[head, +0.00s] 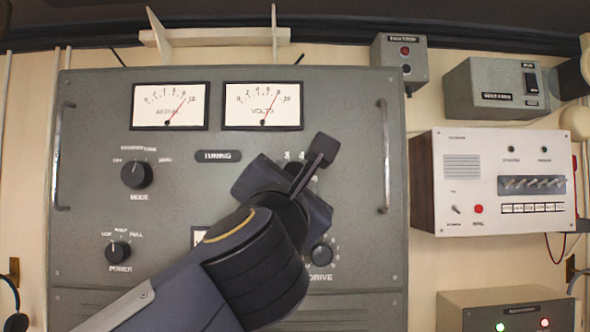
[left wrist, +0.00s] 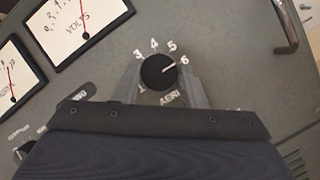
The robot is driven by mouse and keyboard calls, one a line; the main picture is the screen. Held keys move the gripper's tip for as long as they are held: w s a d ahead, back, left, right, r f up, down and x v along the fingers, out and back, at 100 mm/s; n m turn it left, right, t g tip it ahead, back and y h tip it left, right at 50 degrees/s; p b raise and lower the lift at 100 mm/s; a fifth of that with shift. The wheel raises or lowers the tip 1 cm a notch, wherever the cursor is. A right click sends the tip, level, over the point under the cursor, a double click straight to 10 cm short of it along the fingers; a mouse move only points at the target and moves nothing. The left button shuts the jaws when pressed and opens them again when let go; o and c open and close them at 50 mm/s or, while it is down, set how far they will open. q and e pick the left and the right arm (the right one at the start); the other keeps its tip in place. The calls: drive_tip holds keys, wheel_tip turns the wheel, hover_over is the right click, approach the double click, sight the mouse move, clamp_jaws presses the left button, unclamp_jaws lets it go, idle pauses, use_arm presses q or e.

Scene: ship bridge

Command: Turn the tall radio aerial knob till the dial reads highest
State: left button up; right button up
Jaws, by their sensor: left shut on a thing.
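The round black aerial knob (left wrist: 157,73) sits on the grey radio panel, with numerals around it and a partly covered "AERI…" label below. Its white pointer line points close to the 6. My left gripper (left wrist: 160,84) is shut on the knob, one finger on each side. In the head view my left gripper (head: 300,172) hides the knob; only numerals such as 3 and 4 show above it. My right gripper is not in view.
A volts dial (head: 263,106) stands to the right of the aerial dial. The mode knob (head: 136,174), power knob (head: 118,252) and drive knob (head: 320,254) are on the same panel. Handles (head: 384,155) stand out at its sides. A white-fronted box (head: 503,183) is at the right.

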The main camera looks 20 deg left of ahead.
use_arm(q)
drive_tip(key=shift+a+r+m+h+p, duration=0.1)
drive_tip(key=shift+m+h+p, duration=0.15)
drive_tip(key=shift+m+p, duration=0.3)
drive_tip(key=shift+a+r+m+h+p, duration=0.1)
drive_tip(key=shift+m+h+p, duration=0.2)
drive_tip(key=shift+m, duration=0.45)
drive_tip(key=shift+f, duration=0.1)
drive_tip(key=o, duration=1)
drive_tip(key=shift+d, duration=0.1)
drive_tip(key=b+v, duration=0.3)
drive_tip(key=v, duration=0.4)
drive_tip(key=shift+s, duration=0.4)
